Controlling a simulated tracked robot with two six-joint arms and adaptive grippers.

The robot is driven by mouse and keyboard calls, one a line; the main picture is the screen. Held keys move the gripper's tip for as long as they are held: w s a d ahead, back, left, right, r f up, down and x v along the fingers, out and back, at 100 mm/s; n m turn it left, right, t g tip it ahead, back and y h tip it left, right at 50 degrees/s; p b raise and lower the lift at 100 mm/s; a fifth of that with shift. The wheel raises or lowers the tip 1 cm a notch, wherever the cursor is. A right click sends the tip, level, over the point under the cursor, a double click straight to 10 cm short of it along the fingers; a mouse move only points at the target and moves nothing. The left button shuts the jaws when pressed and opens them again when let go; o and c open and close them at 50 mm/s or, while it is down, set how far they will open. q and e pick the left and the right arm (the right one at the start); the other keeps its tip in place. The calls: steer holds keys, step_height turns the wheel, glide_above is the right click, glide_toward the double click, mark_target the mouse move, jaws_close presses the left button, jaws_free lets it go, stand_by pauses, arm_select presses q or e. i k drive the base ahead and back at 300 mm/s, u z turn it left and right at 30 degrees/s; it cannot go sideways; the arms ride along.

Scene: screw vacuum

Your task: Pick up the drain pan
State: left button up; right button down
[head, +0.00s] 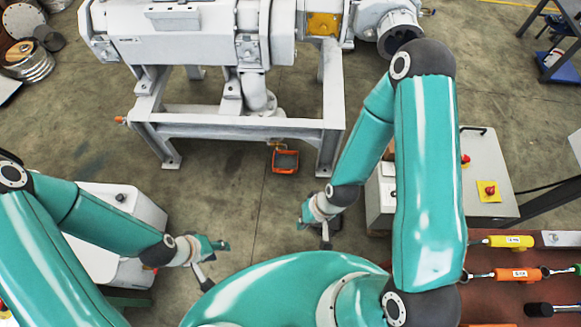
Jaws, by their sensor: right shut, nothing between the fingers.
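The drain pan (285,161) is a small orange tray with a dark inside. It sits on the concrete floor at the front of the white machine frame, right of the picture's centre line for that frame. My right gripper (316,228) is shut and empty, nearer to me than the pan and slightly to its right, apart from it. My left gripper (211,262) is further left and nearer to me, well apart from the pan. Its fingers are small and seen at an angle, so I cannot tell whether they are open.
The white machine on its frame (240,130) stands behind the pan, with a leg close to its right. A grey control box (480,160) with a red button stands at right. A brown tool table (505,308) holds several tools. Floor between my grippers and the pan is clear.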

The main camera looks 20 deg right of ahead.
mark_target(287, 162)
steer(key=u, duration=1.75)
steer(key=i, duration=0.1)
steer(key=z, duration=2.8)
steer(key=k, duration=1.4)
steer(key=u, duration=0.3)
steer(key=i, duration=1.7)
